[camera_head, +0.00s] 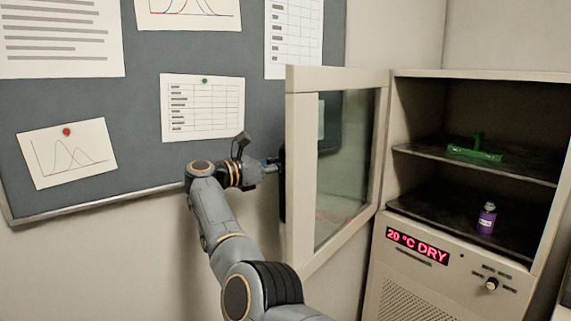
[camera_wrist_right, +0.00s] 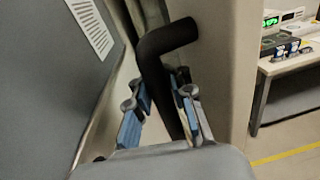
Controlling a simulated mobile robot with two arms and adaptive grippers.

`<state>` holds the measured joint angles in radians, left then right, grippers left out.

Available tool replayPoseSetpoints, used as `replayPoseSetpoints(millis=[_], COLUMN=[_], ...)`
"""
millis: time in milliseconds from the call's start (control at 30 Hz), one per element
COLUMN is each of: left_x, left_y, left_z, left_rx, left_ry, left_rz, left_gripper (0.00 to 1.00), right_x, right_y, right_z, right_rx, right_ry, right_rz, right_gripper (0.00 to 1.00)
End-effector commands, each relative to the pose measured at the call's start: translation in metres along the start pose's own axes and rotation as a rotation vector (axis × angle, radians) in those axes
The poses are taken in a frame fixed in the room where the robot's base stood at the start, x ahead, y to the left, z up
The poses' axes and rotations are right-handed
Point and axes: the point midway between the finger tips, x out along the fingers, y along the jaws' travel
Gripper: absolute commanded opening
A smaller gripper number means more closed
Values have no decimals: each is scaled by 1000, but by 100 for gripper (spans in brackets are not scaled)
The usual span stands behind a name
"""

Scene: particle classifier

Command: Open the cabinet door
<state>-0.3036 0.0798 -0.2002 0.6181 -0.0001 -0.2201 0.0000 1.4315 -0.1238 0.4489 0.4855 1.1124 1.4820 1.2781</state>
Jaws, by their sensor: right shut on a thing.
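The cabinet (camera_head: 401,216) stands at the right in the head view, its two shelves exposed. Its glass door (camera_head: 300,180), with a pale frame, is swung wide open to the left, towards the pinboard. My right gripper (camera_head: 273,164) is at the door's outer edge, shut on the black door handle (camera_wrist_right: 155,70). In the right wrist view the bent handle passes between the blue-padded fingers of my right gripper (camera_wrist_right: 163,115). In the head view the handle is mostly hidden behind the door's edge. My left gripper is not in view.
A green object (camera_head: 474,153) lies on the upper shelf, and a purple bottle (camera_head: 487,218) stands on the lower one. A display (camera_head: 417,245) reads 20 °C DRY. The pinboard (camera_head: 150,95) is behind my arm. A bench (camera_wrist_right: 290,64) with equipment shows in the wrist view.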

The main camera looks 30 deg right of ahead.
Motion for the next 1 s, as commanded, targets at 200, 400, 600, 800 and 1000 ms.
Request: replayPoseSetpoints(millis=[200,400,600,800,1000], left_x=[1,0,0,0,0], left_y=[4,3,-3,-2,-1], left_z=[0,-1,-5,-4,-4], left_rx=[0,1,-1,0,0], left_ry=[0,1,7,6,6], left_rz=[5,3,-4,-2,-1], left_gripper=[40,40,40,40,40], right_x=[-5,-3,-5,-33,-66], right_y=[2,1,1,2,3], right_z=[-7,-4,-2,-2,-2], right_rx=[-10,-5,-2,-2,-5], right_ry=[10,5,3,2,4], right_rz=[8,4,4,8,10], right_gripper=[33,43,43,43,43])
